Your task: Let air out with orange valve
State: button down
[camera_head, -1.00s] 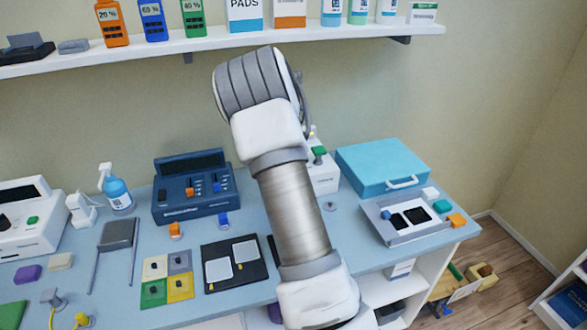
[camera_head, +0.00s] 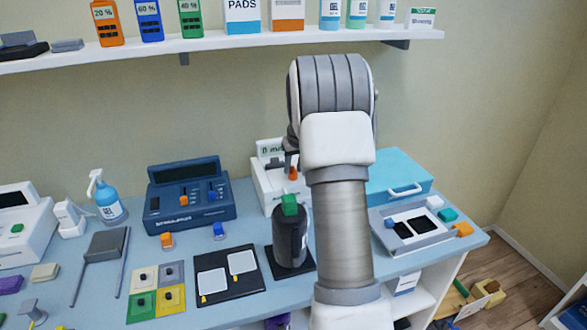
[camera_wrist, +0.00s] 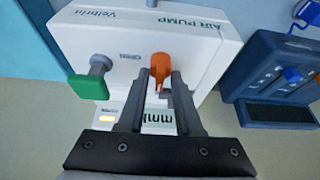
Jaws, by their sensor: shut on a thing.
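The white air pump (camera_head: 265,185) stands on the blue table, partly hidden behind my arm. In the wrist view the pump (camera_wrist: 205,50) shows the label "AIR PUMP", an orange valve (camera_wrist: 160,68) and a green handle (camera_wrist: 90,84) to its left. My gripper (camera_wrist: 161,80) has its two dark fingertips at either side of the orange valve, shut on it. In the head view a bit of the orange valve (camera_head: 293,173) shows beside my arm; the fingertips are hard to make out there.
A teal case (camera_head: 400,178) and a grey tray (camera_head: 405,240) are to the right.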

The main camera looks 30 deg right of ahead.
jog(key=shift+f, duration=0.1)
jog(key=c, duration=0.9)
grip_release()
jog(key=p+v, duration=0.1)
jog(key=v, duration=1.6)
jog(key=shift+r, duration=0.25)
